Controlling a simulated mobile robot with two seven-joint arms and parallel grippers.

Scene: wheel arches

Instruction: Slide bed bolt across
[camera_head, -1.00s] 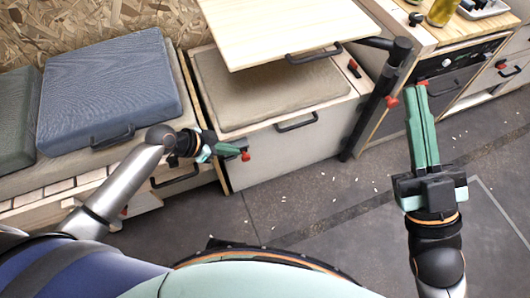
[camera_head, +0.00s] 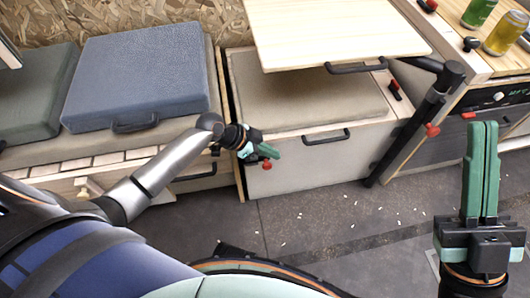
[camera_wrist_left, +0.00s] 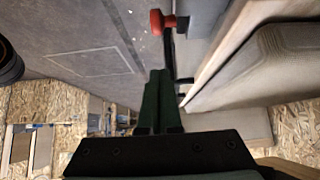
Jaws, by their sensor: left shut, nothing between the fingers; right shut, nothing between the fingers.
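A red bolt knob (camera_head: 266,165) sits on the front of the grey bench box (camera_head: 330,162), near its left upper corner. It also shows at the top of the left wrist view (camera_wrist_left: 160,20), ahead of the fingers. My left gripper (camera_head: 268,151) is shut and empty, just above and beside the knob; I cannot tell whether they touch. The shut green fingers of my left gripper (camera_wrist_left: 158,85) point toward the knob in the wrist view. My right gripper (camera_head: 484,130) is shut and empty, pointing up at the far right. The bolt's bar is not clearly visible.
A wooden table top (camera_head: 340,30) overhangs the beige cushion (camera_head: 300,100), on a black leg (camera_head: 415,120) with another red knob (camera_head: 432,130). A blue cushion (camera_head: 140,75) lies on the left bench. A black handle (camera_head: 327,137) is on the box front.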

